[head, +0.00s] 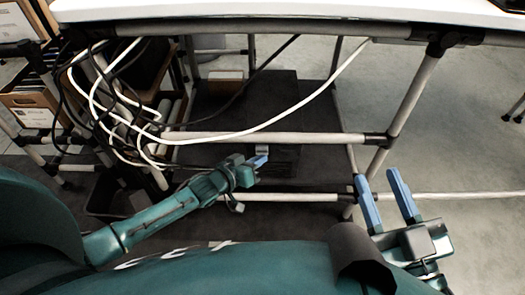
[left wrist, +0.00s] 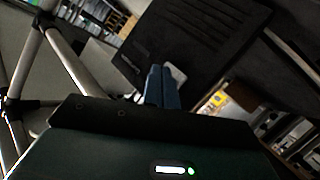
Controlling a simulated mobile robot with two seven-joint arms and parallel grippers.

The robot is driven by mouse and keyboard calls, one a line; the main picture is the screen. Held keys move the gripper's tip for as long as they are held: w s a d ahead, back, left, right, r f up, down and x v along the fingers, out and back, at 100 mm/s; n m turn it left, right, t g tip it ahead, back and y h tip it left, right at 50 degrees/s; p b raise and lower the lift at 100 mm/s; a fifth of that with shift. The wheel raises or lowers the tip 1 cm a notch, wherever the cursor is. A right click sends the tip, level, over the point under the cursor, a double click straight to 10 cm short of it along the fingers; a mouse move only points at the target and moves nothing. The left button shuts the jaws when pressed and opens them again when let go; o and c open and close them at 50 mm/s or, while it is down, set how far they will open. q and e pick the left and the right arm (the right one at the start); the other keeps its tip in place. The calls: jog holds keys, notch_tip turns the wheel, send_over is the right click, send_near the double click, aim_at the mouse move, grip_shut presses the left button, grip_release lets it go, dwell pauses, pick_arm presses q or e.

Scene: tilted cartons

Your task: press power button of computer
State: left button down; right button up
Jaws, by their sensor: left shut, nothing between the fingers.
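The computer (head: 280,105) looks like a dark box under the table in the head view. In the left wrist view its dark slotted panel (left wrist: 200,35) fills the upper middle, tilted. My left gripper (head: 260,161) reaches under the table from the left, its blue fingers together and empty, close to the computer's near side. Its fingertips (left wrist: 160,70) also show in the left wrist view in front of a small light grey piece (left wrist: 178,76). I cannot tell whether they touch it. The power button cannot be made out. My right gripper (head: 382,190) is open and empty at the lower right.
The white tabletop (head: 290,12) rests on a pipe frame with a horizontal bar (head: 265,138) above my left gripper. White and black cables (head: 90,85) hang at the left. A carton (head: 33,105) stands far left. Open floor (head: 455,135) lies to the right.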

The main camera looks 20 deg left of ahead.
pick_arm(q)
jog(key=shift+w+a, duration=0.15)
jog(key=shift+w, duration=0.35)
dwell(0.3)
jog(key=shift+s+p, duration=0.5)
jog(key=shift+s, duration=0.05)
jog(key=s+d+p, duration=0.2)
jog(key=s+p, duration=0.2)
jog(key=s, duration=0.1)
jog(key=shift+s, duration=0.4)
